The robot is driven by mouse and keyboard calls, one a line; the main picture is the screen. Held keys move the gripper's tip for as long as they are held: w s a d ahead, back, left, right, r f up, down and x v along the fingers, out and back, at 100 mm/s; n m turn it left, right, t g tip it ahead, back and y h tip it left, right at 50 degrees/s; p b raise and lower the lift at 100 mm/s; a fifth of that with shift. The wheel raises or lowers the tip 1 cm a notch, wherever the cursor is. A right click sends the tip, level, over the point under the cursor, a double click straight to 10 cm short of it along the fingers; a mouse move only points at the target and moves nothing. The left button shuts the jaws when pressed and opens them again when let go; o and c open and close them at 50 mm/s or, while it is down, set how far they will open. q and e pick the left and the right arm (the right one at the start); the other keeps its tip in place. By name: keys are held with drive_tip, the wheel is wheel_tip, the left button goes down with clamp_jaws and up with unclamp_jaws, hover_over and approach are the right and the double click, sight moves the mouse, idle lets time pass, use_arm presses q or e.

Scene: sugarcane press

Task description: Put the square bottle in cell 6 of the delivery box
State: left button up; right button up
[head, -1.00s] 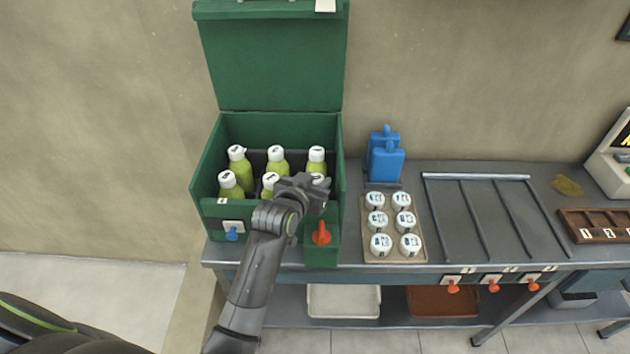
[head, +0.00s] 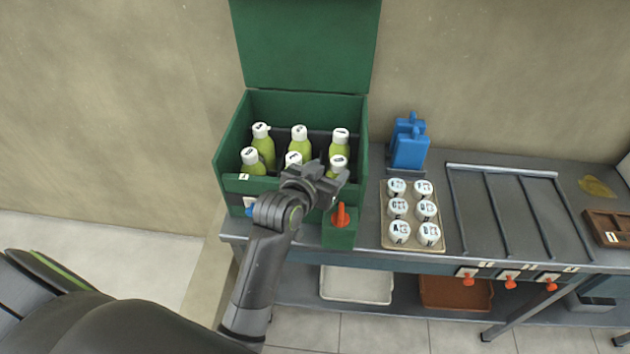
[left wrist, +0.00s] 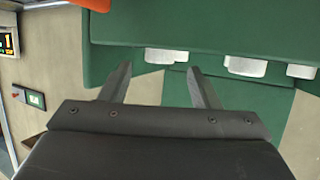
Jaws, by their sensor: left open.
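The green delivery box (head: 232,140) stands open at the left end of the bench, holding several bottles in two rows. They have yellow-green bodies and white caps. The front-right bottle (head: 338,162) stands upright just behind my left gripper (head: 335,180). I cannot tell from its cap whether it is the square bottle. My left gripper is open at the box's front right, with nothing between its fingers. In the left wrist view the open fingers (left wrist: 160,72) point toward the green box, and white caps (left wrist: 247,66) show beyond them. My left arm hides part of the box front. My right gripper is not seen.
An orange lever (head: 341,215) sits on a green block at the box's front right. A tray of white-capped containers (head: 413,243) stands to the right, with blue jugs (head: 409,148) behind it. The raised lid (head: 305,45) stands behind the box.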

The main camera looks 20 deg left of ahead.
use_arm(q)
drive_tip(key=v, duration=0.6)
drive_tip(key=shift+s, duration=0.15)
idle(0.3)
